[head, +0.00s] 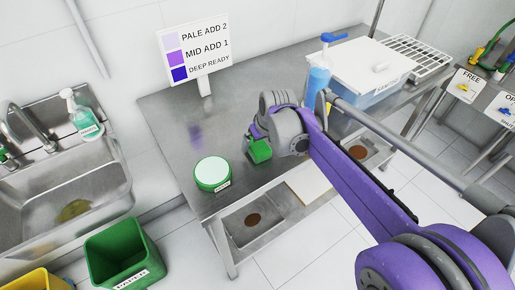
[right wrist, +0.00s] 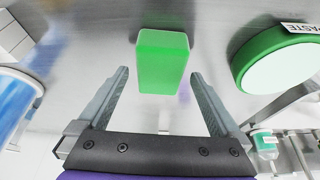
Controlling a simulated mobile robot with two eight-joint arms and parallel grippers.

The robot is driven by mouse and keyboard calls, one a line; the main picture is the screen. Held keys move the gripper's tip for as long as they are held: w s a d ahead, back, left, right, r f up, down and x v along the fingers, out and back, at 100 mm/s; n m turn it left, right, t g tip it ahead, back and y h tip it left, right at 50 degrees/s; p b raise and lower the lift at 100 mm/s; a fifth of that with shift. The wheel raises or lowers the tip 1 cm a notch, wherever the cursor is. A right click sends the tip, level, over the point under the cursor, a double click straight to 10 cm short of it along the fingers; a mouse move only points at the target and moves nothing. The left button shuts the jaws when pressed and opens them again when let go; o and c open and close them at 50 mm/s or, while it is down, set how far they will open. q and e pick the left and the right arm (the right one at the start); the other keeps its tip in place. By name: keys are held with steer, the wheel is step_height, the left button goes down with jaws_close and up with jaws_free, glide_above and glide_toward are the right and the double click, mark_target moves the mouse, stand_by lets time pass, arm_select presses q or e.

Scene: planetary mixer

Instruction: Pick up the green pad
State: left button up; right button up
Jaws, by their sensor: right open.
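The green pad (head: 259,151) is a small block on the steel table, just below my right gripper (head: 254,143) in the head view. In the right wrist view the green pad (right wrist: 162,62) shows ahead, between the lines of the two grey fingers (right wrist: 160,75). The fingers are spread wide, with a gap on each side of the pad, and hold nothing. Whether the fingertips reach down beside the pad I cannot tell. My left gripper is not in view.
A round green tub with a pale top (head: 213,173) stands left of the pad. A sign (head: 196,50), a blue pump bottle (head: 318,83) and a lidded box (head: 358,68) stand further back. A purple smear (head: 195,134) marks the table. A sink (head: 60,165) is at left.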

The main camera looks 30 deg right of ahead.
mark_target(258, 144)
steer(key=shift+x, duration=1.1)
steer(key=shift+c, duration=0.2)
steer(key=c, duration=1.3)
step_height(258, 144, up, 10)
steer(key=shift+r+p, duration=0.1)
steer(key=shift+p, duration=0.4)
